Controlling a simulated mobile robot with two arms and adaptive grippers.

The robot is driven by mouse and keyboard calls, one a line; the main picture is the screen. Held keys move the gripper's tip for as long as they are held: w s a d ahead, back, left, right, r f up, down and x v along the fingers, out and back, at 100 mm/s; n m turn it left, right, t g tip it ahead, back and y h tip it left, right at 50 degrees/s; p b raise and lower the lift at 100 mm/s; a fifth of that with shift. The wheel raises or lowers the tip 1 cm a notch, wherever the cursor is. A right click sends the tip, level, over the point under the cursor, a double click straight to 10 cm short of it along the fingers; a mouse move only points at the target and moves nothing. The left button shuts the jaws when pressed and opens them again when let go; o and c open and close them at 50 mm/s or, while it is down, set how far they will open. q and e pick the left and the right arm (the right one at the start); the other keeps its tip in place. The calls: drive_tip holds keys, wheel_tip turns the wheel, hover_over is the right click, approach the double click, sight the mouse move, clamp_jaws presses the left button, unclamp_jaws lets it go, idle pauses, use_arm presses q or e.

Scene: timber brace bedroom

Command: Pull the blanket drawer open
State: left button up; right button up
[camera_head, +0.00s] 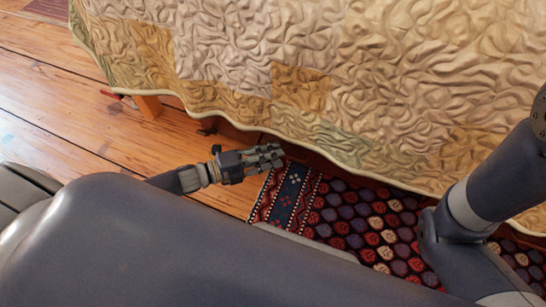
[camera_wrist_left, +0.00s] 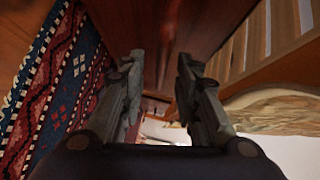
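The blanket drawer seems to be the dark reddish-brown wooden piece (camera_head: 310,156) low under the bed, mostly hidden by the hanging quilt. In the left wrist view a reddish-brown wooden panel (camera_wrist_left: 165,30) lies beyond and between the fingers; I cannot tell for sure which part of the drawer it is. My left gripper (camera_head: 275,157) is at the quilt's hem, low by the rug's corner. In the left wrist view its two fingers (camera_wrist_left: 158,75) are apart with a gap and nothing clearly held between them. No handle shows clearly. My right gripper is out of view.
The patchwork quilt (camera_head: 300,75) drapes over the bed, with a wooden leg (camera_head: 148,106) at left. A patterned rug (camera_head: 345,215) lies before the bed. Pale slats (camera_wrist_left: 265,35) show at right in the left wrist view. Plank floor (camera_head: 60,95) is clear at left.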

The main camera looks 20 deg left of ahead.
use_arm(q)
drive_tip(key=shift+w+d, duration=0.2)
drive_tip(key=shift+d, duration=0.1)
clamp_jaws()
drive_tip(key=shift+s, duration=0.1)
